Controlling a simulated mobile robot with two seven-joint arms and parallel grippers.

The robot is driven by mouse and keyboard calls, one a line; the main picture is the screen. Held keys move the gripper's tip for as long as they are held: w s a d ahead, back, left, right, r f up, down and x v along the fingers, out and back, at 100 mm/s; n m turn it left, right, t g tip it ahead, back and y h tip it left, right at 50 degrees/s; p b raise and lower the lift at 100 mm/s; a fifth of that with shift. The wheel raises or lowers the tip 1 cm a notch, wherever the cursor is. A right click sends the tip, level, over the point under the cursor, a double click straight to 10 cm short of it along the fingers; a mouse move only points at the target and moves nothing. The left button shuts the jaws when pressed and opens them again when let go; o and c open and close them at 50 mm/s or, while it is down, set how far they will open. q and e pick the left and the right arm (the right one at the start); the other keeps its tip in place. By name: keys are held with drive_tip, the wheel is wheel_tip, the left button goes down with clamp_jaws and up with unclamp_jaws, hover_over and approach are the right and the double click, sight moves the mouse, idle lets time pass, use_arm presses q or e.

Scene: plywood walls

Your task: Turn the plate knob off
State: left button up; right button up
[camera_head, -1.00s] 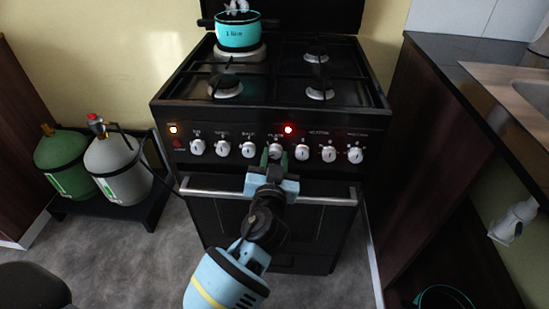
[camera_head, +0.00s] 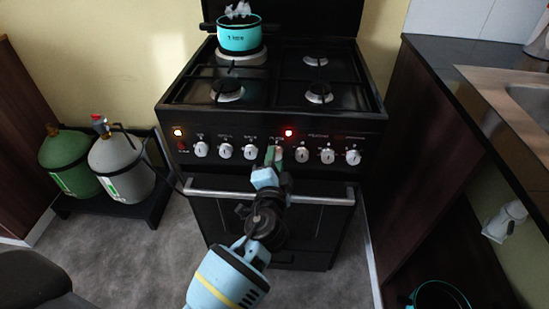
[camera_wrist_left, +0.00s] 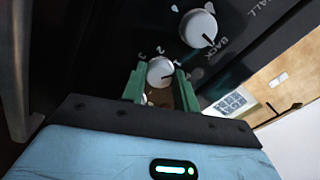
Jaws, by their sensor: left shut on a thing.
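The plate knob (camera_wrist_left: 160,72) is white and round, with the numbers 1, 2 and 3 printed around it. It is in the middle of the black stove's (camera_head: 272,120) front row of knobs, mostly hidden by my gripper in the head view. My left gripper (camera_head: 274,155) is at it, turned at an angle. In the wrist view the green fingers of my left gripper (camera_wrist_left: 160,85) stand on either side of the knob, shut on it. A red light (camera_head: 289,132) glows above the row. My right gripper is not in view.
A neighbouring white knob (camera_wrist_left: 198,28) marked BACK is close to the fingers. A teal pot (camera_head: 239,40) stands on the back left burner. Gas bottles (camera_head: 122,168) stand left; a dark counter (camera_head: 450,60) is at right.

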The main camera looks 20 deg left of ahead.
use_arm(q)
drive_tip(key=m+p, duration=0.4)
drive_tip(key=m, duration=0.6)
drive_tip(key=shift+r+m+p, duration=0.15)
drive_tip(key=shift+m+p, duration=0.15)
drive_tip(key=shift+p, duration=0.05)
idle(0.4)
drive_tip(key=o, duration=1)
drive_tip(key=shift+c, duration=0.2)
drive_tip(key=v, duration=0.7)
drive_tip(key=shift+s, duration=0.4)
drive_tip(key=shift+d, duration=0.15)
